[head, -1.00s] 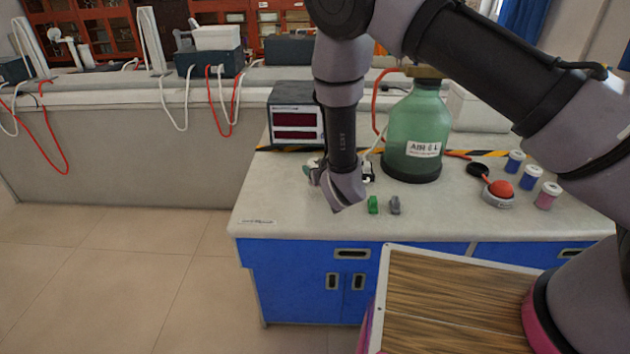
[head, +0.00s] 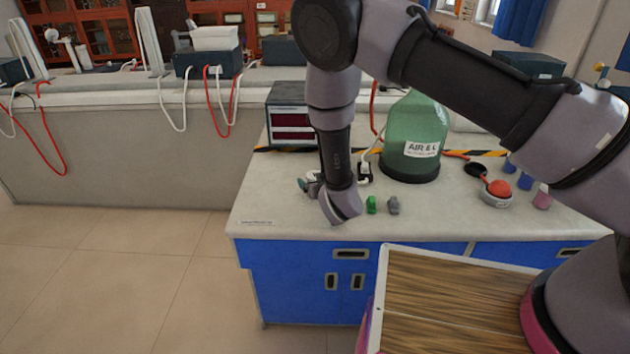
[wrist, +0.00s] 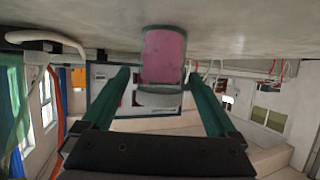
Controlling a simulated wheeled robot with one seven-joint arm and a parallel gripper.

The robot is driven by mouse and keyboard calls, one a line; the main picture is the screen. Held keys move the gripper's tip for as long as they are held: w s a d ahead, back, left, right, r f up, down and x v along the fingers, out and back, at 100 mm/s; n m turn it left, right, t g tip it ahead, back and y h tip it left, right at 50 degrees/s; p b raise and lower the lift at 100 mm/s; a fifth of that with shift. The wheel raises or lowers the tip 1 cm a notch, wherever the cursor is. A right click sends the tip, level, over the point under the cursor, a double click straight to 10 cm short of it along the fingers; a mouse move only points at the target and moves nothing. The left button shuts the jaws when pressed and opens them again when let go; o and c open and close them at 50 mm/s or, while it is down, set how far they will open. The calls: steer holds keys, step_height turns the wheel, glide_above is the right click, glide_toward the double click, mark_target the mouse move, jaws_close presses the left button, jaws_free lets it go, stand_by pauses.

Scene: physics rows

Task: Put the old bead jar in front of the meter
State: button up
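In the wrist view, where the bench top is uppermost, a small jar (wrist: 163,58) with pink contents and a pale grey lid stands at the bench surface. My gripper (wrist: 160,78) has its two green fingers on either side of it, with a visible gap on each side, so it is open around the jar. In the head view my gripper (head: 309,184) is low over the bench, mostly behind my wrist, and this jar cannot be made out. The meter (head: 292,126), a dark box with red displays, stands just behind; its pale front seems to show beyond the jar.
A green bottle (head: 413,142) stands right of my wrist. A small green object (head: 371,204) and a grey one (head: 393,205) lie close to my wrist. Blue jars (head: 525,181), another pink jar (head: 543,198) and a red-topped item (head: 497,192) are at right. The bench's front left is clear.

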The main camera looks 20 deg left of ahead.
steer(key=shift+s+d+r, duration=0.1)
steer(key=shift+s+r, duration=0.1)
steer(key=v, duration=1.2)
steer(key=w+d+r+m+h, duration=0.3)
steer(key=w+d+r+m, duration=0.25)
steer(key=w+r, duration=0.55)
steer(key=w+d+r+m+g, duration=0.1)
steer(key=d+r+m+g, duration=0.15)
steer(key=d+r, duration=1.1)
steer(key=s+d+r+m, duration=0.1)
steer(key=s+d+r, duration=0.6)
steer(key=d+r, duration=0.55)
steer(key=s+d+r+g+h, duration=0.1)
steer(key=s+d+r, duration=0.1)
steer(key=s+d, duration=0.2)
steer(key=s+d+r+m+g+h, duration=0.1)
steer(key=s+d+r, duration=0.2)
steer(key=s, duration=0.7)
steer(key=shift+d, duration=0.35)
